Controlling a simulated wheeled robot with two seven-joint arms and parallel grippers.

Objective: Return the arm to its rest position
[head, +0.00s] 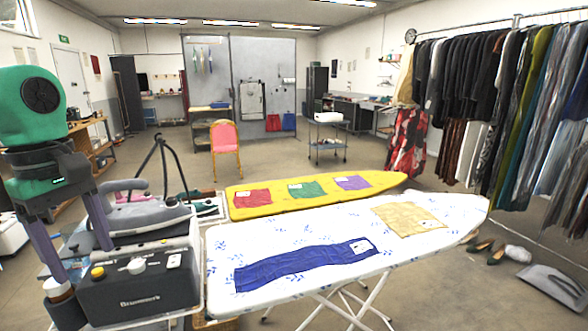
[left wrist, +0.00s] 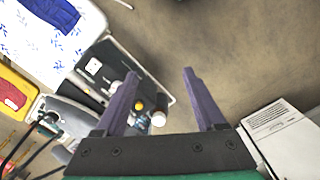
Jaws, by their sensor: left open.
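My left arm, green and black, comes in at the left edge of the head view. Its left gripper (head: 86,262) points down with its two purple fingers apart. In the left wrist view the gripper (left wrist: 160,73) is open, with nothing between the fingers but bare floor and the edge of the steam station's stand below. In the head view the fingers are just left of the black Brunnmark-type steam station (head: 135,290); I cannot tell whether they touch anything. My right gripper is in neither view.
A white patterned ironing board (head: 300,230) bears a blue cloth (head: 300,265) and a yellow cloth (head: 408,218). A yellow board (head: 240,205) with several cloths lies behind. An iron (head: 140,215) rests on the station. A clothes rack (head: 480,24) stands right. A white box (left wrist: 285,140) is below.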

